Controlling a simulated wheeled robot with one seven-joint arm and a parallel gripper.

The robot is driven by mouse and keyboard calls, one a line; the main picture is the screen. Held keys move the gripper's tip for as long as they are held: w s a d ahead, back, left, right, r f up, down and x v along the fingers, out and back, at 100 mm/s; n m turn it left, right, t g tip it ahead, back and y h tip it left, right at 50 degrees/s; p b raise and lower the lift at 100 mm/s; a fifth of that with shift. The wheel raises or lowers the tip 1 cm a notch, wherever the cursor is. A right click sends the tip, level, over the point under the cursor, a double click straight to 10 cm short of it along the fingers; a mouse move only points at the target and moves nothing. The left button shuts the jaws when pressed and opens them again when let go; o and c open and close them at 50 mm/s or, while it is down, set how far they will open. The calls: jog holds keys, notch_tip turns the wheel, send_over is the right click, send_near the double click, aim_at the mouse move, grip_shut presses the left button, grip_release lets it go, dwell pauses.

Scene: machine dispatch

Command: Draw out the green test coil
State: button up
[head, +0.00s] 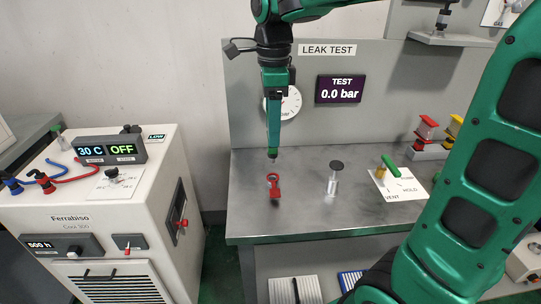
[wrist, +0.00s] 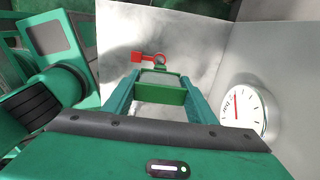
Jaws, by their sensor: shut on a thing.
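My gripper (head: 273,135) hangs pointing down above the left part of the steel bench. The wrist view shows its two green fingers (wrist: 158,92) on either side of a green-rimmed block with a grey face, which looks like the green test coil (wrist: 162,79). The fingers are shut on it. In the head view the held piece blends with the green fingers and I cannot make out its outline. It appears clear of the bench.
Red (head: 427,127) and yellow (head: 453,128) coils stand in a grey rack. A gauge (wrist: 243,110) is on the back panel.

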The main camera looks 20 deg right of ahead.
jog(key=shift+r, duration=1.6)
